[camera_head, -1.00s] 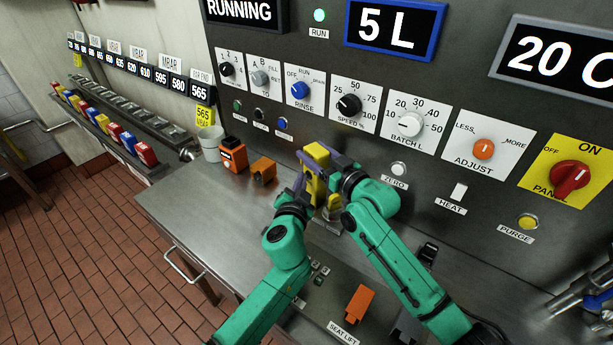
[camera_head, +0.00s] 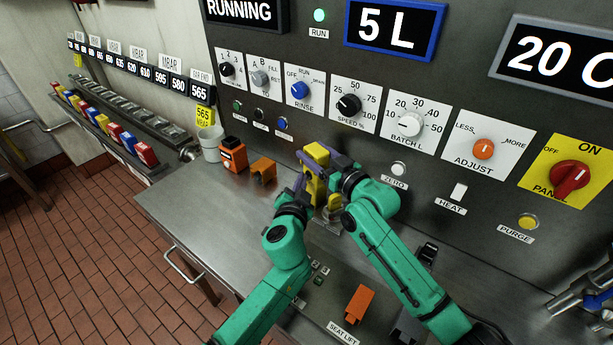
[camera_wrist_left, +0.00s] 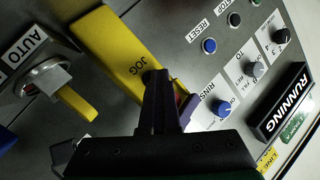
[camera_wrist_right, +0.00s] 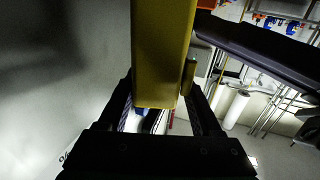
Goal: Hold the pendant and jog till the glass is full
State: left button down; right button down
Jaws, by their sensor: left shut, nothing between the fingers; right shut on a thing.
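The yellow pendant (camera_head: 317,153) stands upright in front of the panel, above the steel counter. It carries the word JOG in the left wrist view (camera_wrist_left: 112,52). My right gripper (camera_head: 328,168) is shut on the pendant, whose yellow body (camera_wrist_right: 163,50) fills the middle of the right wrist view. My left gripper (camera_head: 304,184) is shut and empty, close beside the pendant. In the left wrist view its closed fingertips (camera_wrist_left: 157,76) are by the JOG label; I cannot tell whether they touch. I cannot make out the glass in any view.
The panel has several knobs, including the blue rinse knob (camera_head: 299,90), and a RUNNING display (camera_head: 240,10). An orange box (camera_head: 233,155), a brown-orange block (camera_head: 262,171) and a grey cup (camera_head: 211,143) stand left of the grippers. The counter's front left (camera_head: 205,205) is clear.

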pick_arm(q)
jog(key=shift+s, duration=0.1)
dwell(0.7)
jog(key=shift+s+a, duration=0.5)
jog(key=shift+a, duration=0.2)
jog(key=shift+s+a, duration=0.8)
jog(key=shift+a, duration=0.2)
jog(key=shift+s+a, duration=0.8)
jog(key=shift+a, duration=0.15)
dwell(1.6)
jog(key=s+a, duration=0.2)
jog(key=a, duration=0.1)
jog(key=shift+s, duration=0.15)
jog(key=shift+d, duration=0.1)
jog(key=w+d, duration=0.5)
jog(key=d, duration=0.1)
jog(key=shift+w+d, duration=0.25)
jog(key=shift+d, duration=0.15)
